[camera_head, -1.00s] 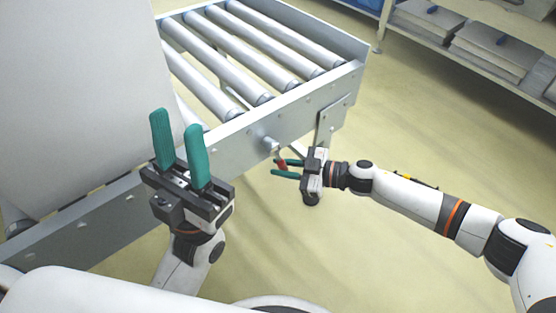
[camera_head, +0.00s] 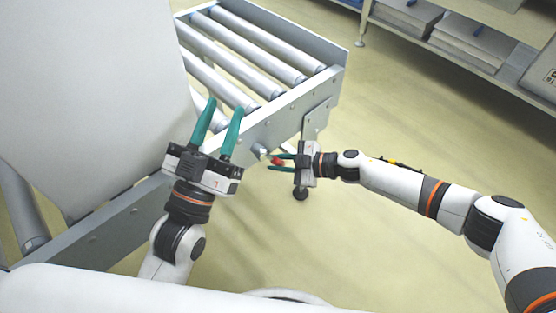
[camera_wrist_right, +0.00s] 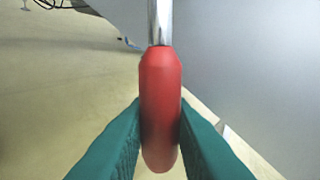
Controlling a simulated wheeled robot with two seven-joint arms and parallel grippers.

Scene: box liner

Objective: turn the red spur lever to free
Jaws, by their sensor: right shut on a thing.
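The red spur lever (camera_head: 277,160) is at the side rail of the roller conveyor, partly hidden by my right gripper's fingers. In the right wrist view its red grip (camera_wrist_right: 160,105) hangs from a metal rod (camera_wrist_right: 160,22), with a green finger on each side touching it. My right gripper (camera_head: 281,162) is shut on the red grip. My left gripper (camera_head: 219,130) is open and empty, fingers pointing up, in front of the conveyor rail and beside the large pale panel.
The roller conveyor (camera_head: 325,78) runs toward the back with a metal side rail. A large pale panel (camera_head: 85,90) blocks the left. A shelf with flat grey stacks (camera_head: 468,48) stands at the back right. The floor (camera_head: 420,130) between is clear.

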